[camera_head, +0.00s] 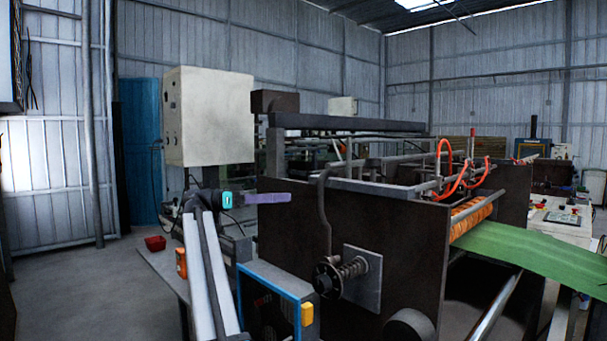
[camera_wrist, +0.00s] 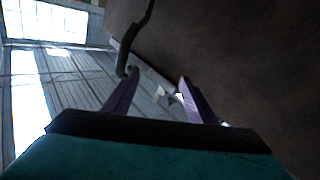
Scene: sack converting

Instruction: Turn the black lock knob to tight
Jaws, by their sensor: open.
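A black round knob (camera_head: 326,279) sits at the outer end of a spring-wrapped threaded shaft. The shaft comes out of a grey square plate (camera_head: 367,300) on the machine's dark side panel (camera_head: 288,235). Which way the knob is set I cannot tell. My gripper (camera_head: 289,198), teal with purple fingers, is above and left of the knob, apart from it. In the wrist view the two fingers of my gripper (camera_wrist: 158,78) are spread with nothing held between them. I cannot make out the knob in the wrist view.
A dark bent pipe (camera_head: 322,205) runs down the panel above the knob; it also shows in the wrist view (camera_wrist: 126,48). A blue-edged box (camera_head: 277,283) stands low at left of the knob. Green sheet (camera_head: 525,252) leaves the machine at right. Floor is clear at far left.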

